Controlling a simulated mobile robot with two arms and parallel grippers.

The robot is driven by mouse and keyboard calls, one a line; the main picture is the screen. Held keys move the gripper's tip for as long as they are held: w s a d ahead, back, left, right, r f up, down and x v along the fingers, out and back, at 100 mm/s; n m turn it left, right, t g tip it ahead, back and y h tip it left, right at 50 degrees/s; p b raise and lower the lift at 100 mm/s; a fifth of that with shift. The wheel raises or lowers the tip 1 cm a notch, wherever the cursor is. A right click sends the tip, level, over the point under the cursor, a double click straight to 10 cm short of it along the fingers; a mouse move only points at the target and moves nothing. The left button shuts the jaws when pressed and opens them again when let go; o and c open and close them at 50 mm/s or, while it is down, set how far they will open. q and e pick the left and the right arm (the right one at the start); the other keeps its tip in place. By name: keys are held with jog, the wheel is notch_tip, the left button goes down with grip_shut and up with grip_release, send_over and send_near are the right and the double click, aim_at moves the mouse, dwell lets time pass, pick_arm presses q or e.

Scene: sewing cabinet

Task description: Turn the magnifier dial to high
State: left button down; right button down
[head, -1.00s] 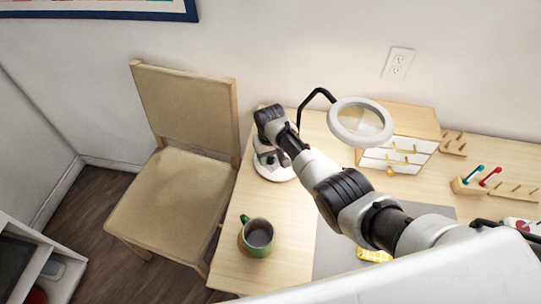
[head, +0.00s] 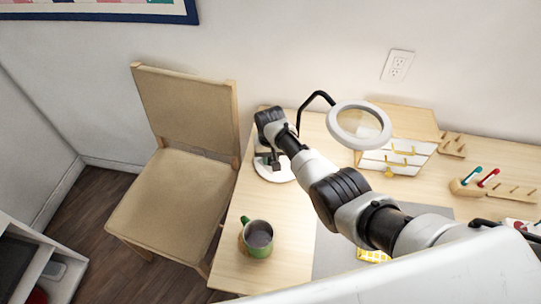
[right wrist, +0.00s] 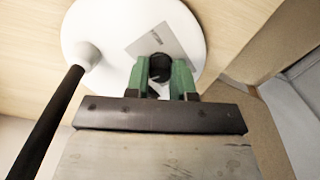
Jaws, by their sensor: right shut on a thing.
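The magnifier (head: 360,126) has a white ring lens on a black bent arm and a round white base (head: 272,172) at the table's left back. In the right wrist view the base (right wrist: 95,30) fills the top, with a grey plate and a small black dial (right wrist: 160,68) on it. My right gripper (right wrist: 162,75) has green fingers, shut on the dial from both sides. In the head view my right gripper (head: 272,160) is over the base, and the arm hides part of it. The dial's setting cannot be read. My left gripper is not in view.
A green mug (head: 257,238) stands near the table's left edge. A small white drawer unit (head: 398,157) and wooden spool racks (head: 490,190) are to the right. A chair (head: 170,200) stands left of the table, and the wall is behind.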

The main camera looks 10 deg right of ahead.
jog(key=m, duration=0.3)
jog(key=shift+r+m+p, duration=0.1)
jog(key=shift+m+p, duration=0.2)
jog(key=shift+p, duration=0.05)
jog(key=m, duration=0.4)
jog(key=shift+m, duration=0.3)
jog(key=m, duration=0.4)
jog(key=shift+p, duration=0.35)
jog(key=m, duration=0.4)
jog(key=shift+m, duration=0.3)
jog(key=c, duration=1)
grip_release()
jog(key=shift+o, duration=0.2)
